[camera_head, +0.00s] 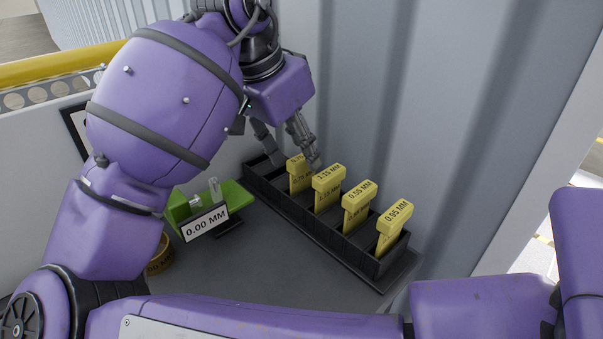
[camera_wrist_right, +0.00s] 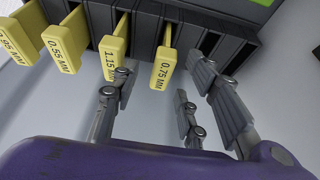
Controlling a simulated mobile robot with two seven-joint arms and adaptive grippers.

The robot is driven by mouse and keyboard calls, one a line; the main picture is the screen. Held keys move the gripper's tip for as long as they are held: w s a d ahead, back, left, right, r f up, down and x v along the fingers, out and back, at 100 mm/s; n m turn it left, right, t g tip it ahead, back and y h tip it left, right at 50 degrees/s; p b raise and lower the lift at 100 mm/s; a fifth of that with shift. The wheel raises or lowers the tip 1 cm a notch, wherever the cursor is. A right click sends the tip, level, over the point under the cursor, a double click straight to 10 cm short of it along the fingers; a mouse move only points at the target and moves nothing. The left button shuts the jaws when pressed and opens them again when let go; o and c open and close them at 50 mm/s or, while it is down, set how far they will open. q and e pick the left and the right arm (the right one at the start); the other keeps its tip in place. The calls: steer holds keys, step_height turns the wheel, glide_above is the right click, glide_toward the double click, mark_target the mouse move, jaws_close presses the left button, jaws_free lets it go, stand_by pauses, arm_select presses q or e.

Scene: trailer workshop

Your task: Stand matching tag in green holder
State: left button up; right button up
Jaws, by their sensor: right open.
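Several yellow tags stand in a row in a black slotted rack (camera_head: 335,245). They read 0.75 MM (camera_wrist_right: 163,68), 1.15 MM (camera_head: 327,185), 0.55 MM (camera_head: 358,205) and 0.95 MM (camera_head: 394,225). The green holder (camera_head: 177,208) is left of the rack, with a white plate (camera_head: 206,222) reading 0.00 MM at its front. My right gripper (camera_head: 297,158) is open at the rack's far end, by the 0.75 MM tag. In the right wrist view, its fingers lie on both sides of that tag; I cannot tell whether they touch it. My left gripper is out of view.
A ribbed grey wall (camera_head: 430,90) rises close behind the rack. A round yellow-brown item (camera_head: 160,255) lies near the holder, partly hidden by my arm. The grey tabletop (camera_head: 265,265) between holder and rack is clear. Slots at the rack's far end look empty.

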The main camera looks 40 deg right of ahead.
mark_target(301, 157)
steer(key=x, duration=0.4)
steer(key=shift+w+b, duration=0.1)
steer(key=shift+b, duration=0.2)
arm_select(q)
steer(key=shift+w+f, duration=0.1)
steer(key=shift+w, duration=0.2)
arm_select(e)
steer(key=shift+c, duration=0.3)
jaws_close()
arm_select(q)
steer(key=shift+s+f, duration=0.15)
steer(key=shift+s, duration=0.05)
